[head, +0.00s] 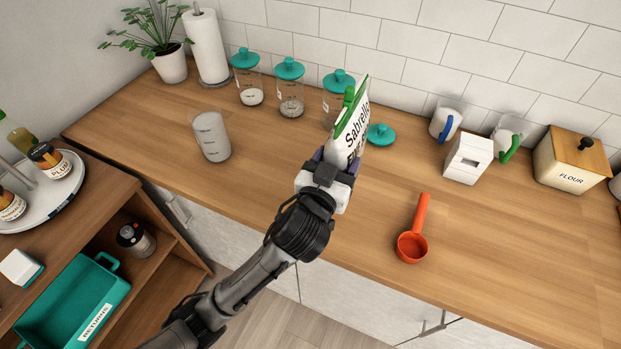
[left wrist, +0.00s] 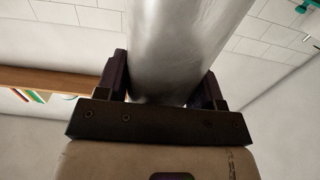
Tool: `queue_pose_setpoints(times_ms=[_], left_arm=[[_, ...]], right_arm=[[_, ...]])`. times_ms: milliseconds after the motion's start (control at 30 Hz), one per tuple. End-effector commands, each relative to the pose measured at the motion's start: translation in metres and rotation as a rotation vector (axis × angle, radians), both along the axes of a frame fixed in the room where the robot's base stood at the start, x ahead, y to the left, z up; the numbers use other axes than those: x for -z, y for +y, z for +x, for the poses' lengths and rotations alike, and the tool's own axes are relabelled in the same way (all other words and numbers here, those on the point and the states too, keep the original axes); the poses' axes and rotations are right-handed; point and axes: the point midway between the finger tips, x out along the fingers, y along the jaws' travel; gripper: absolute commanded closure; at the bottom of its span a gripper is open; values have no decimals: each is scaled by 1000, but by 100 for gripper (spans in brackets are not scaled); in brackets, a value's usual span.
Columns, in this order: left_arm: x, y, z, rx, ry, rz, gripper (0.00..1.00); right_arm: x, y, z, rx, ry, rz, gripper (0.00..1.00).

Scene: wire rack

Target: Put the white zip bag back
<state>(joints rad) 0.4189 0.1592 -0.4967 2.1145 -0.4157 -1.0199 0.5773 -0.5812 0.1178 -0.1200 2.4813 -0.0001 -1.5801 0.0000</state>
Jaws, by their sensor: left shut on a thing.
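The white zip bag (head: 349,132) has a green top edge and dark lettering that starts "Sabrell". It is held tilted above the wooden counter (head: 270,180), in front of the glass jars. My left gripper (head: 335,168) is shut on the lower part of the bag. The left wrist view shows the pale, shiny bag (left wrist: 185,45) between the two dark fingers of the gripper (left wrist: 163,85). The bag's bottom is partly hidden by the gripper. My right gripper is not in view.
Several teal-lidded jars (head: 290,99) stand behind the bag. A loose teal lid (head: 381,134), a white box (head: 468,158) and an orange scoop (head: 411,246) lie to its right. A clear cup (head: 211,138) stands left. A teal RETURNS crate (head: 113,298) sits lower left.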

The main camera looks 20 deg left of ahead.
Motion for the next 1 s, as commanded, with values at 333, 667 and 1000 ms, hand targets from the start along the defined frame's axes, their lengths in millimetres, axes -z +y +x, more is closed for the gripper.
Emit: queue_pose_setpoints(times_ms=[333, 667, 1000], left_arm=[[41, 67, 14, -2, -2, 6, 90], [54, 90, 19, 0, -3, 1, 90], [85, 90, 19, 0, -1, 2, 90]], right_arm=[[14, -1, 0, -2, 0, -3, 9], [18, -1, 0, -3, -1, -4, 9], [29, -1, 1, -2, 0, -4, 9]])
